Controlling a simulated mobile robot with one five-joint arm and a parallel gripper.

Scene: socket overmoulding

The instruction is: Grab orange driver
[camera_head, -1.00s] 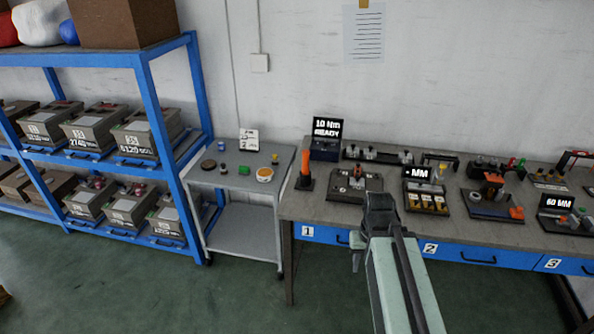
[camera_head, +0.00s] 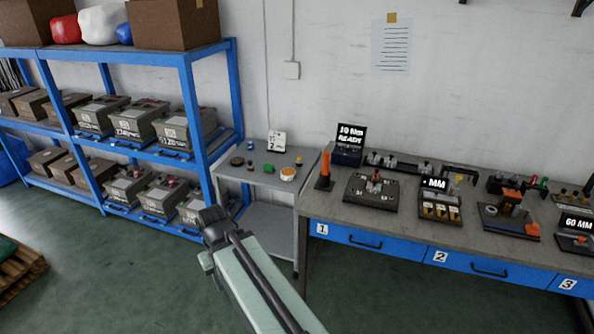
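The orange driver (camera_head: 325,169) stands upright on a dark base at the left end of the workbench (camera_head: 338,207), in front of the small box with the "10 Nm READY" sign (camera_head: 351,136). My gripper (camera_head: 211,217) is at the end of my pale green arm, low and left of the bench, in front of the grey cart. It is apart from the driver. The fingers are dark and small, and I cannot tell whether they are open or shut. I see nothing held in it.
A grey cart (camera_head: 262,163) with small parts stands between the bench and the blue shelving (camera_head: 195,125) holding grey boxes. The bench bears several fixtures, including a dark plate (camera_head: 352,192) right of the driver. Green floor (camera_head: 130,270) is clear at front left.

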